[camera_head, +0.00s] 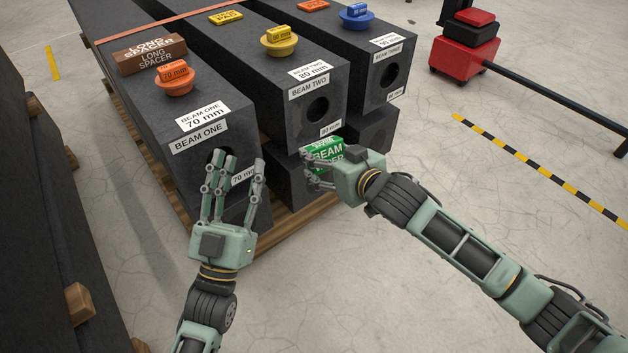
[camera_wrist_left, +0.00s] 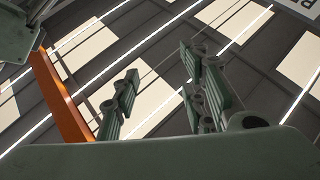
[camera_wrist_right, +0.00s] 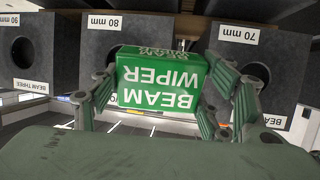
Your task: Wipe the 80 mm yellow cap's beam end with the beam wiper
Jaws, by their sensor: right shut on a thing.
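The yellow 80 mm cap (camera_head: 279,39) sits on top of beam two (camera_head: 308,74), near its front. Beam two's end has a dark round hole (camera_head: 318,109) with an 80 mm label; that end also shows in the right wrist view (camera_wrist_right: 108,45). My right gripper (camera_head: 312,164) is shut on the green beam wiper (camera_head: 327,152), in front of and below the beam ends. The wiper shows between the fingers in the right wrist view (camera_wrist_right: 160,82). My left gripper (camera_head: 234,165) is open and empty, fingers up, in front of beam one's end.
Beam one (camera_head: 140,93) carries an orange 70 mm cap (camera_head: 175,77) and a brown long spacer (camera_head: 149,53). Beam three (camera_head: 366,50) carries a blue cap (camera_head: 357,15). Lower beams rest on a wooden pallet (camera_head: 301,218).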

